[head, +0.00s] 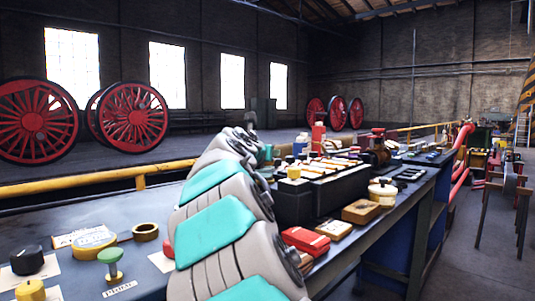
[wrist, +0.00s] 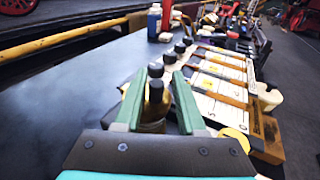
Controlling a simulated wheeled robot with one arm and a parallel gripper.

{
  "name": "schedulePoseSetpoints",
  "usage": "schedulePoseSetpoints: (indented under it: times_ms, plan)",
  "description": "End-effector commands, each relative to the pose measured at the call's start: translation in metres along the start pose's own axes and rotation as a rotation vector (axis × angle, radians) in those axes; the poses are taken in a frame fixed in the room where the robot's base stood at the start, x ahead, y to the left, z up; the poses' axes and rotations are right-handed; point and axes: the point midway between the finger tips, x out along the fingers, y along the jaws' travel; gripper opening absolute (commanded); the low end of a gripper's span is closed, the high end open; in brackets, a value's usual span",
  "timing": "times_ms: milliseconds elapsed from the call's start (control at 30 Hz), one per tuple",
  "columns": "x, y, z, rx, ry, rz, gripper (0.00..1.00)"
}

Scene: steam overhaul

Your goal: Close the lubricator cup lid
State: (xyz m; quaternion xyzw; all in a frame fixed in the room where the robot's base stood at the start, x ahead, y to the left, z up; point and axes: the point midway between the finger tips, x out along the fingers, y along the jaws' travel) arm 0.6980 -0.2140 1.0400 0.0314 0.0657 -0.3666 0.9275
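My gripper (wrist: 159,76) shows two green fingers spread apart in the wrist view. A brownish bottle-like thing with a dark knob (wrist: 155,90) shows between and beyond them; I cannot tell whether they touch it. No lubricator cup lid can be made out for certain. In the head view, a cream round pot with a dark knob (head: 382,192) stands on the right of the bench, and an open brass ring-shaped cup (head: 145,231) sits at the left. My arm hides the middle of the bench, and my gripper's fingers cannot be made out there.
A long black block (head: 318,193) with pale tops stands right of my arm, with red boxes (head: 305,240) in front. Green (head: 110,257) and black (head: 27,260) knobs stand at the left. A yellow rail (head: 90,181) runs behind the bench. The bench left of my gripper (wrist: 60,105) is clear.

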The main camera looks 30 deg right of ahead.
Motion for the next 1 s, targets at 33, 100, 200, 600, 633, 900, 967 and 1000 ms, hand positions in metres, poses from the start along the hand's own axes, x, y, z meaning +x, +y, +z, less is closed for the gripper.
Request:
schedulePoseSetpoints:
  times_ms: [33, 100, 200, 600, 633, 900, 967, 1000]
  plan:
    - [0.000, 0.001, 0.000, 0.000, 0.000, 0.001, 0.46]
    - [0.000, 0.001, 0.000, -0.001, 0.000, 0.001, 0.52]
    - [0.000, 0.001, 0.000, -0.001, 0.000, 0.002, 0.52]
    - [-0.028, 0.003, 0.002, 0.000, -0.005, 0.005, 0.52]
    - [-0.032, 0.002, 0.002, 0.001, -0.005, 0.005, 0.52]
    - [-0.069, 0.001, 0.001, -0.001, -0.003, 0.003, 0.52]
    - [-0.074, 0.001, 0.001, -0.001, -0.004, 0.004, 0.52]
    - [-0.076, 0.002, 0.001, -0.001, -0.003, 0.004, 0.52]
